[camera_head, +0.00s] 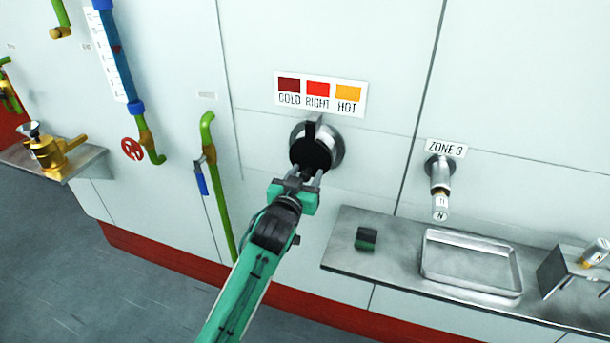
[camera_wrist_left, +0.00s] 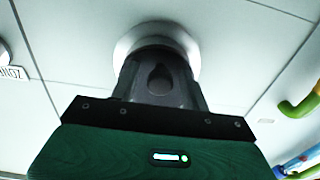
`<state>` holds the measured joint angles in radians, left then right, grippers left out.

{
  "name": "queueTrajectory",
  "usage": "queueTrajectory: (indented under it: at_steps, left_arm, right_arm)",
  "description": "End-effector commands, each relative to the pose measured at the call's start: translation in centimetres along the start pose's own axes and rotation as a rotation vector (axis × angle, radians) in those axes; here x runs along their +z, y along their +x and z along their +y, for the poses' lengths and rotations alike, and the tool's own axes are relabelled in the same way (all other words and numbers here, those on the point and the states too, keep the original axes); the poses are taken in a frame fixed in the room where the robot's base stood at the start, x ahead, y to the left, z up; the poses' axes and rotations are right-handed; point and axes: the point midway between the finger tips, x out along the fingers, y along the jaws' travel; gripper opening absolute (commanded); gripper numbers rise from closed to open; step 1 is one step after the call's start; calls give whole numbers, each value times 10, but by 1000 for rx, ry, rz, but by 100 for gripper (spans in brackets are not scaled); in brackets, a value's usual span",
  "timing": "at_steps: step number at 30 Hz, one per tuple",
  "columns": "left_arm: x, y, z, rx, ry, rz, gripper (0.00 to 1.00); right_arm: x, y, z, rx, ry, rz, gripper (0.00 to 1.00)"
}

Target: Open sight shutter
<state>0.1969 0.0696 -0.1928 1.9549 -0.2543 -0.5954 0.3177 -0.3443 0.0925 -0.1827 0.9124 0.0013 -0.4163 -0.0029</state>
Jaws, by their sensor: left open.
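The sight shutter (camera_head: 312,150) is a black disc with a small upright tab, set on a round metal sight port (camera_head: 337,148) under the COLD / RIGHT / HOT colour plate (camera_head: 320,94). The disc covers most of the port, with the metal ring showing mainly at its right. My left gripper (camera_head: 305,174) is open, just in front of the disc's lower edge. In the left wrist view, the port's pale ring (camera_wrist_left: 157,37) lies straight ahead, partly hidden by the dark fingers. I cannot tell whether the fingers touch the shutter. My right gripper is not in view.
A metal shelf (camera_head: 390,262) at lower right bears a dark green block (camera_head: 366,239), a tray (camera_head: 470,287) and a holder (camera_head: 570,271). A ZONE 3 fitting (camera_head: 440,185) juts from the wall. Green pipe (camera_head: 219,195) with a blue-handled valve runs left of my arm.

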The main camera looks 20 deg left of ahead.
Motion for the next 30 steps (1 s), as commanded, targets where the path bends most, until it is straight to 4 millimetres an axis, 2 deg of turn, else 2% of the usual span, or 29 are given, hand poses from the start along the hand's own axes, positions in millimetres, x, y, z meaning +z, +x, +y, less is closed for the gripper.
queueTrajectory:
  at_steps: [3, 10, 23, 25, 27, 30]
  left_arm:
    - [0, 0, 0, 0, 0, 0, 46]
    - [0, 0, 0, 0, 0, 0, 1]
    - [-2, 0, -6, 0, 56, 0, 0]
    - [-3, 0, -10, 0, 92, -1, 0]
    - [-4, 0, -15, 0, 136, -2, 0]
    - [-7, 0, -24, 0, 214, -2, 0]
  right_arm:
    - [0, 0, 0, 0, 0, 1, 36]
    - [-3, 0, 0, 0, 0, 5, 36]
    - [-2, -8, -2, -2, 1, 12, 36]
    - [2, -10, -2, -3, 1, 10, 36]
    - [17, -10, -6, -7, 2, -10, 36]
    - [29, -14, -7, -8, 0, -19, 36]
